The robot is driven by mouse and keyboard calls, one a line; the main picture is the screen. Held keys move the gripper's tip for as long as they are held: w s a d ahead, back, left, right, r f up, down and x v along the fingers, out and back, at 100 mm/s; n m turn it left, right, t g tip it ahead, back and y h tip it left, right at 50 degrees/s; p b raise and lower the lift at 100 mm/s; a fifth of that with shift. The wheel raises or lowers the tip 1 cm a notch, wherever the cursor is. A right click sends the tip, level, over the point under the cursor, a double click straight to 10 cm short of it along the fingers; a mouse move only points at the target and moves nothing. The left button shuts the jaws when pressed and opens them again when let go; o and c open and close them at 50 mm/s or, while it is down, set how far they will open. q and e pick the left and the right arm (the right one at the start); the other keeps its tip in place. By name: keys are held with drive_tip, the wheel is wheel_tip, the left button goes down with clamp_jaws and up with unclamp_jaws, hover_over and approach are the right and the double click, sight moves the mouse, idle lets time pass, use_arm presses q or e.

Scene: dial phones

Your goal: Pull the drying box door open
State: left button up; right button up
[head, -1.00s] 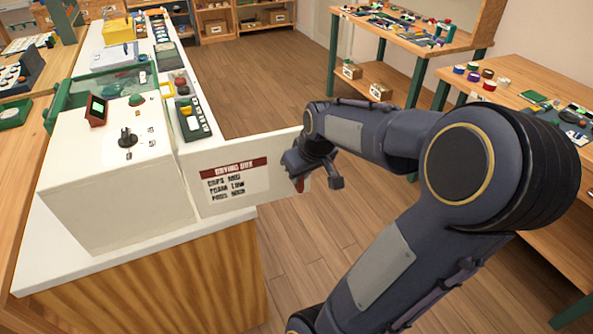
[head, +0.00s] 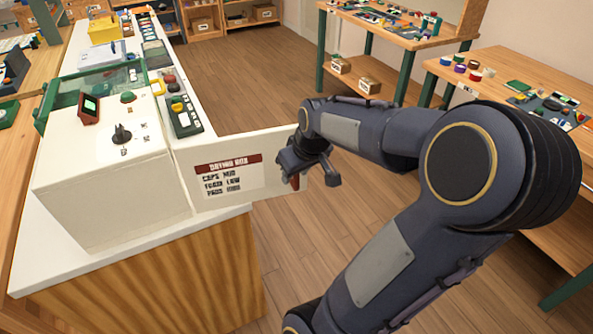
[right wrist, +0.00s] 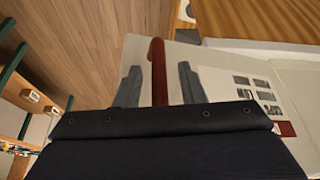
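The drying box (head: 105,185) is a white box on the counter at the left of the head view. Its door (head: 225,190), a white panel with a red-headed sign, stands swung out to the right. My right gripper (head: 312,180) is at the door's outer edge. In the right wrist view its two fingers (right wrist: 160,85) stand apart on either side of the red door handle (right wrist: 158,62), with gaps visible on both sides. The handle is mostly hidden by the gripper in the head view. My left gripper is not in view.
The white counter (head: 45,265) carries the box and several devices behind it. A wooden table (head: 500,75) with tape rolls stands at the right, and another table (head: 390,28) is farther back. The wooden floor (head: 255,90) between them is clear.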

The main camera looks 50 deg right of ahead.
drive_tip(key=d+v, duration=0.1)
drive_tip(key=v, duration=0.6)
drive_tip(key=shift+a+r+p, duration=0.4)
drive_tip(key=shift+a, duration=0.15)
drive_tip(key=shift+s, duration=0.1)
